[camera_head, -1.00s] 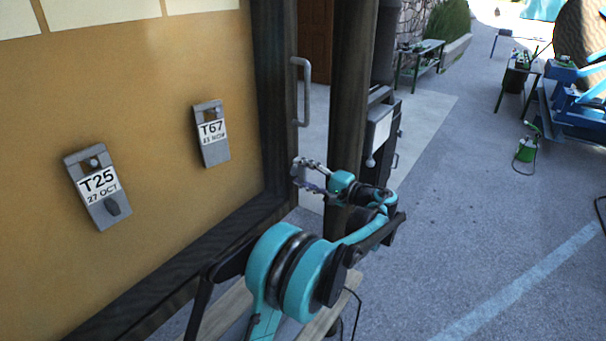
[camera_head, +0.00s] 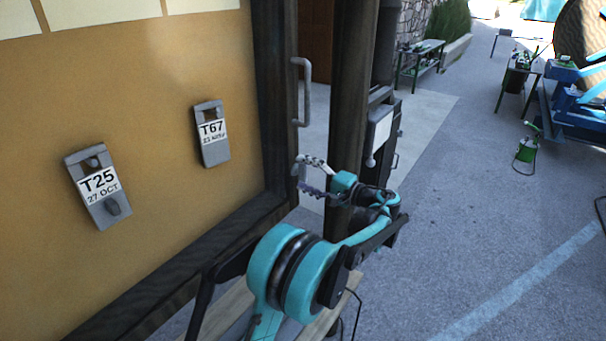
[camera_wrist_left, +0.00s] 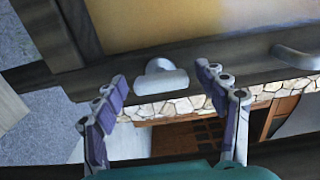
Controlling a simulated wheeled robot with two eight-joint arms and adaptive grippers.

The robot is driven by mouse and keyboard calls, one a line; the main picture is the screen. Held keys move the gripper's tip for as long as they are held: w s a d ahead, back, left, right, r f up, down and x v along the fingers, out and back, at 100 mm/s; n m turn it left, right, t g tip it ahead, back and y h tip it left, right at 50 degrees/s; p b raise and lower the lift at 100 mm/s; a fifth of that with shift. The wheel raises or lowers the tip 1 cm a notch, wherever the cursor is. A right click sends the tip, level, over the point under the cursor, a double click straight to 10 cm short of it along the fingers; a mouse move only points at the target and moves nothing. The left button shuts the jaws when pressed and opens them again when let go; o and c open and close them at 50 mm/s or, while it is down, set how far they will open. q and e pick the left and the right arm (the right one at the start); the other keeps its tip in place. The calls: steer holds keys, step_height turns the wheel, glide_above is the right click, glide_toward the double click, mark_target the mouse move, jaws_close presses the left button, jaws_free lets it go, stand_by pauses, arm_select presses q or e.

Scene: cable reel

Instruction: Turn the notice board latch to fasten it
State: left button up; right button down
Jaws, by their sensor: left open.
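The notice board (camera_head: 200,60) has a tan face and a dark frame. The latch, a light grey knob with a rounded base (camera_wrist_left: 160,82), is on the dark frame in the left wrist view. My left gripper (camera_head: 302,175) is open beside the frame's right edge, below the grey handle. In the left wrist view its fingertips (camera_wrist_left: 162,78) appear on either side of the latch, with gaps to both. I cannot tell how far the latch reaches between them. In the head view the latch is hard to make out near the fingers. My right gripper is out of view.
A grey pull handle (camera_head: 306,92) is on the frame above the gripper. Two grey tags, T25 (camera_head: 98,187) and T67 (camera_head: 212,134), are on the board. A dark post (camera_head: 350,90) stands close behind my left wrist. Open paving (camera_head: 470,220) lies to the right.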

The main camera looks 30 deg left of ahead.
arm_select(q)
steer(key=d, duration=1.1)
steer(key=shift+s+d, duration=0.2)
steer(key=shift+s, duration=0.25)
steer(key=s+a+f+m+t+h+b, duration=0.2)
steer(key=s+a+f+h+b, duration=0.15)
steer(key=s+f+h, duration=0.6)
steer(key=s+d+f+n+t+h+b, duration=0.1)
steer(key=s+d+f+h, duration=0.3)
steer(key=s, duration=0.5)
steer(key=s+d+f+n+t+h+b, duration=0.1)
steer(key=s+d+f+t+h+b, duration=0.1)
steer(key=s+d+f, duration=0.7)
steer(key=shift+d+n+t+h+b, duration=0.2)
steer(key=shift+n+t+h+b, duration=0.35)
steer(key=shift+h, duration=0.7)
